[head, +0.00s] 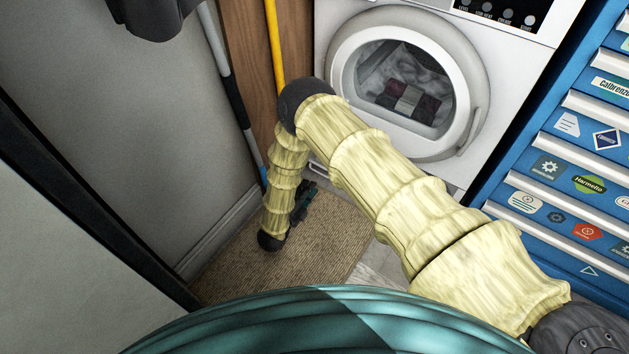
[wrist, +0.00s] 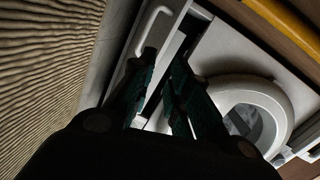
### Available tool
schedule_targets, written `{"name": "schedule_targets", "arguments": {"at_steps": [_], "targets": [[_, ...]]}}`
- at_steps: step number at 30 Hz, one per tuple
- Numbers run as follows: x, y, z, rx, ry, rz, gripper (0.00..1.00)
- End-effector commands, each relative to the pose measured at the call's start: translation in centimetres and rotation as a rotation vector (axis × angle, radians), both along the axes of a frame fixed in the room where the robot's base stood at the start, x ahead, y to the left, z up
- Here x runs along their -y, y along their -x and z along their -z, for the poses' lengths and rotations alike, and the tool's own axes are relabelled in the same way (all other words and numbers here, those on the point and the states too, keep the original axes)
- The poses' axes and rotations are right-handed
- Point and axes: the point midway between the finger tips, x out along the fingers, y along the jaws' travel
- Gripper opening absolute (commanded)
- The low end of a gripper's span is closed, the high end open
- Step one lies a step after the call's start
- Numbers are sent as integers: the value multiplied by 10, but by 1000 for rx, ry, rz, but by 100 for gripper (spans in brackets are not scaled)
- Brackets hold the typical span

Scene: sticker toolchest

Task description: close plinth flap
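The plinth flap (wrist: 148,40) is a pale strip with a rounded handle outline, low on the front of the white washing machine (wrist: 222,55). In the wrist view a dark gap runs between the flap and the machine body, so it looks swung outward. In the head view only a small part of the flap (head: 321,174) shows beside my arm. My gripper (wrist: 164,58) has its dark green fingers apart, with nothing visible between them. The left fingertip overlaps the flap's edge in the wrist view; I cannot tell whether it touches. In the head view my gripper (head: 305,203) is low, above the mat.
A brown ribbed mat (head: 325,235) covers the floor before the machine. A blue tool chest (head: 545,215) stands at right. A yellow pole (head: 274,45) and a grey-and-blue pole (head: 238,100) lean at left near the grey wall. The round washer door (head: 462,60) looks shut.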

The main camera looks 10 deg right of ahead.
Motion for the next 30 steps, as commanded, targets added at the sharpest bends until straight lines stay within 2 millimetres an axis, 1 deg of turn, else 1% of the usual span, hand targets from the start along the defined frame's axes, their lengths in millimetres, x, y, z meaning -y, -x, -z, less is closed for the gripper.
{"name": "schedule_targets", "arguments": {"at_steps": [1,4,9,15,20,30], "targets": [[-5,-2,20,35,-13,20,18],[-12,-4,31,99,-36,56,18],[-21,-6,41,168,-58,95,18],[-26,-10,43,194,-68,102,18],[-16,-22,44,195,-68,100,18],[24,-61,46,194,-67,100,18]]}}
